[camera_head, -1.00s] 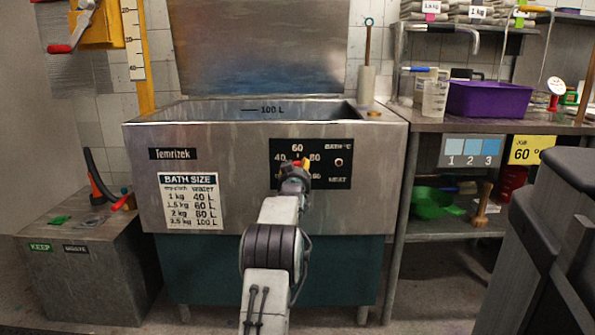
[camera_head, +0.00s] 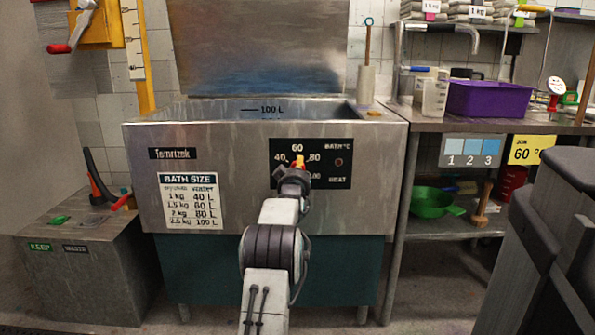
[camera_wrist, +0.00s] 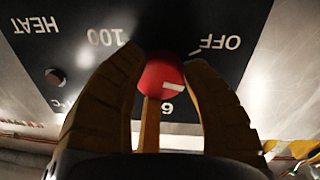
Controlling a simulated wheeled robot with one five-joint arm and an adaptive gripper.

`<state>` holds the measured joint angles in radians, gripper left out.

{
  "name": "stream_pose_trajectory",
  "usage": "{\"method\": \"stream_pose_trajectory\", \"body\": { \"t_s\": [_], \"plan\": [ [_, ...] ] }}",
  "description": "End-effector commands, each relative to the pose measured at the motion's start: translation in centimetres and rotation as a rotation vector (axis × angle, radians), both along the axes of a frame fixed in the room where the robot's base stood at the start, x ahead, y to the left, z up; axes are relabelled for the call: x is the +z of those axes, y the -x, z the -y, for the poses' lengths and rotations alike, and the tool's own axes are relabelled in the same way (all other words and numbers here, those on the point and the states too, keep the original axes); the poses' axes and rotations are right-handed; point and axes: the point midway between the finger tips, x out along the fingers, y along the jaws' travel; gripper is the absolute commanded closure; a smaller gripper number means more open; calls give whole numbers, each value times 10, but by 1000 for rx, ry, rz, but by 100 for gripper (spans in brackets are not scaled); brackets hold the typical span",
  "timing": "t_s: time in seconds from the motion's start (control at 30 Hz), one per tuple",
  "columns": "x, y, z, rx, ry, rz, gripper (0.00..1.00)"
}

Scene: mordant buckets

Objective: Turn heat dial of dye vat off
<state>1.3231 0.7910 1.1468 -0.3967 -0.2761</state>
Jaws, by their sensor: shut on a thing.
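The dye vat (camera_head: 205,140) stands ahead, with a black heat panel (camera_head: 335,170) on its front. The round red heat dial (camera_wrist: 160,78) is between my gripper's fingers in the wrist view. Its white mark is on the right side of its face in that upside-down view, on the OFF side; 100 is at the left and the 60 mark below. My gripper (camera_wrist: 160,85) is shut on the dial, its dark fingers on both sides. In the head view my gripper (camera_head: 297,168) covers most of the dial, and OFF is hidden there.
A small dark red lamp (camera_head: 338,162) is on the panel's right. A steel shelf unit (camera_head: 400,190) stands close at the right, with a purple tub (camera_head: 488,99) on top. A low grey box (camera_head: 95,275) stands at the left.

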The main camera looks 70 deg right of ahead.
Motion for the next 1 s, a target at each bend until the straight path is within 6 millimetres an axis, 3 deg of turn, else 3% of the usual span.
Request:
{"method": "stream_pose_trajectory", "body": {
  "t_s": [0.03,0.4,0.93,0.97,1.0],
  "plan": [
    [9,-2,-1,1,27,-24,92],
    [9,-4,-1,-4,77,-171,92],
    [9,-5,-2,-3,85,-195,92],
    [9,-5,-2,-3,85,-195,58],
    [8,-5,-2,-3,85,-195,54]
  ]
}}
